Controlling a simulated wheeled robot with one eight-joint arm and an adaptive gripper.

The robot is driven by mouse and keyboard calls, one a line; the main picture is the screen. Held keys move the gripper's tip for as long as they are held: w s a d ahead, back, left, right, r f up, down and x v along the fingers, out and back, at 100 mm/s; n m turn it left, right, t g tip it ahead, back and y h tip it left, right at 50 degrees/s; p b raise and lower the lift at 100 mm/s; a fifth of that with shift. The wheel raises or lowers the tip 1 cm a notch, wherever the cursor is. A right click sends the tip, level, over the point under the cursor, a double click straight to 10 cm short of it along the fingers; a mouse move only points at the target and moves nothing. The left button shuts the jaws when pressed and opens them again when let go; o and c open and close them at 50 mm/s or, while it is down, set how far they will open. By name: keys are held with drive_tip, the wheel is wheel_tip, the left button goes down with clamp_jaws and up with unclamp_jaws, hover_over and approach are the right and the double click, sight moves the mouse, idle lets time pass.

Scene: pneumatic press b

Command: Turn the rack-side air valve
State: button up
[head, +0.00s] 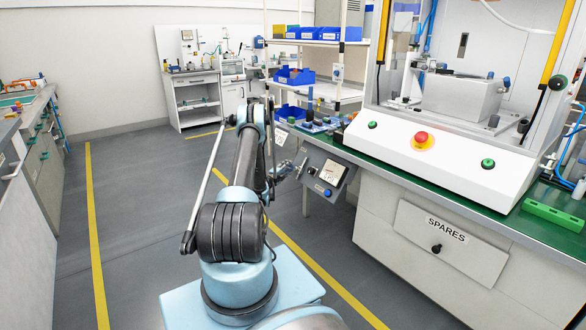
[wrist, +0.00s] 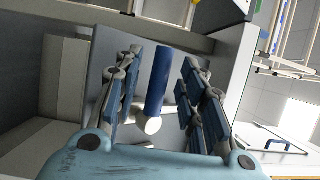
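A blue cylindrical handle (wrist: 159,80) with a pale round end stands in front of a grey plate in the wrist view. My gripper (wrist: 158,92) has its two blue-padded fingers apart, one on each side of the handle, with a visible gap on both sides. In the head view my gripper (head: 287,171) is small and partly hidden by my arm, just left of a tilted grey box (head: 342,177) with a pale label and a blue knob (head: 328,192). A small fitting (head: 337,71) is on the rack post. I cannot tell which of these the handle belongs to.
The rack (head: 343,45) with several blue bins stands behind my gripper. The green-topped bench (head: 395,172) with the press and a SPARES drawer (head: 445,245) is on the right. Grey floor (head: 140,190) is clear on the left.

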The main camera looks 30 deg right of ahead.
drive_tip(key=shift+x, duration=0.95)
drive_tip(key=shift+d, duration=0.45)
